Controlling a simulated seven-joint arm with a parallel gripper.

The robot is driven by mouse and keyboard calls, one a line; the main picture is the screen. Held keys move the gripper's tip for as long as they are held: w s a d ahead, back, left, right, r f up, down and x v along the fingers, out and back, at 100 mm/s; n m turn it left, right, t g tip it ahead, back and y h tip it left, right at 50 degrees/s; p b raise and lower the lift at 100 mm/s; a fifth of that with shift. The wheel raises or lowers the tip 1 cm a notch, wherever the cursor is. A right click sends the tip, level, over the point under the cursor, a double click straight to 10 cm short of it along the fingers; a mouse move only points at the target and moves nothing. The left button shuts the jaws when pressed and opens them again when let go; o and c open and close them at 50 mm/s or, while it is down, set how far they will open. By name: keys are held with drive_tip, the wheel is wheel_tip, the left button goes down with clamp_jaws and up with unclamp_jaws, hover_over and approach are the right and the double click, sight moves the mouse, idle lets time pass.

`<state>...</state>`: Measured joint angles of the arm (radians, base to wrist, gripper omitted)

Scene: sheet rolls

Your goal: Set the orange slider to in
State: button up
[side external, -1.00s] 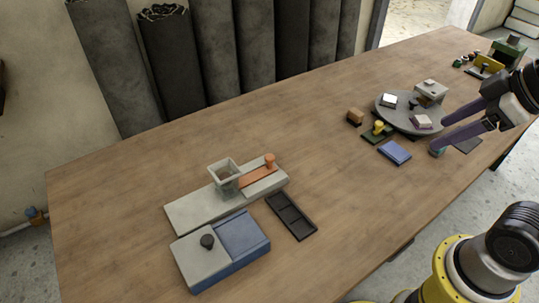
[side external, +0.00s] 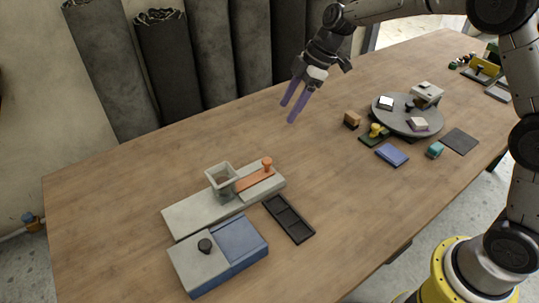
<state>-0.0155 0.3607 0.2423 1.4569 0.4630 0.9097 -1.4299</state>
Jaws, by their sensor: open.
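The orange slider (side external: 254,181) is a flat orange strip with an upright orange knob (side external: 267,164) at its right end. It lies on a long grey base (side external: 196,212), to the right of a grey square hopper (side external: 221,182). The strip's left end meets the hopper's side; whether it passes inside cannot be told. My gripper (side external: 288,112) has two purple fingers, spread apart and empty. It hangs in the air above the table, up and to the right of the slider in the picture, clear of it.
A blue and grey box (side external: 238,243) with a black knob stands in front of the base. A black compartment tray (side external: 288,218) lies to its right. A round grey turntable (side external: 391,115) holds small blocks. The table's middle is clear.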

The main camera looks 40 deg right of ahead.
sight(267, 160)
drive_tip(key=shift+g, duration=0.4)
drive_tip(key=x, duration=1.1)
drive_tip(key=d+x, duration=0.1)
drive_tip(key=x, duration=0.4)
drive_tip(key=shift+s+a+f, duration=0.1)
drive_tip(key=shift+s+f, duration=0.1)
drive_tip(key=shift+f, duration=0.4)
clamp_jaws()
